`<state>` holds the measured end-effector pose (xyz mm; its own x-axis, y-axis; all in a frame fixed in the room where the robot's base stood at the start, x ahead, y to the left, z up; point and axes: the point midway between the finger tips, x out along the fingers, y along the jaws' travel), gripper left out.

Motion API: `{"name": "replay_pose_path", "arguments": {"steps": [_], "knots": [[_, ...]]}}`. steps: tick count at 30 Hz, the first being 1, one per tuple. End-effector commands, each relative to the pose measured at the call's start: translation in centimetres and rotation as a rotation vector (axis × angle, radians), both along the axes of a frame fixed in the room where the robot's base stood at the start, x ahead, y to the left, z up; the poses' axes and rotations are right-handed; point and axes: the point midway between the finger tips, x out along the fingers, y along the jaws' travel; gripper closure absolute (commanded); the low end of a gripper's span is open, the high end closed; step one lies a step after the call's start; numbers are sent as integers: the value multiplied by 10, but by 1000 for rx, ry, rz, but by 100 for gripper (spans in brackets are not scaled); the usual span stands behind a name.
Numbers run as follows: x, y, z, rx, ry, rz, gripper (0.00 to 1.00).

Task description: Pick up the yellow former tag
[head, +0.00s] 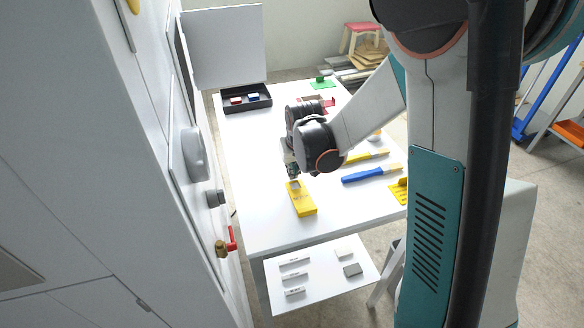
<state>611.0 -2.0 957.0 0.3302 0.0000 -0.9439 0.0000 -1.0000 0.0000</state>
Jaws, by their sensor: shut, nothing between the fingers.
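My gripper (293,174) points down over the white table, close above the far end of a yellow block (303,203). It is shut and holds nothing. The block is long, with a small grey patch at its far end; I cannot tell whether the fingertips touch it. A flat yellow piece (397,192) lies at the table's right edge, partly hidden by my arm. I cannot tell for sure which of these two is the yellow former tag.
A blue-handled tool (362,176) and a yellow-handled tool (372,157) lie right of my gripper. A black tray (247,101) with small blocks and a green piece (320,83) are at the back. The white table (258,222) is clear at front left. A lower shelf (322,272) holds small pieces.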

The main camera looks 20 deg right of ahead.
Motion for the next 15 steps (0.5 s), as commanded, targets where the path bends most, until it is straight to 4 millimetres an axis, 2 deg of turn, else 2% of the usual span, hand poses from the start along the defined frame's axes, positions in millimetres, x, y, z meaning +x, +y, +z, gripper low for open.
{"name": "replay_pose_path", "arguments": {"steps": [9,15], "knots": [[-61,0,0,0,0,0,100],[-85,0,0,0,0,0,100]]}}
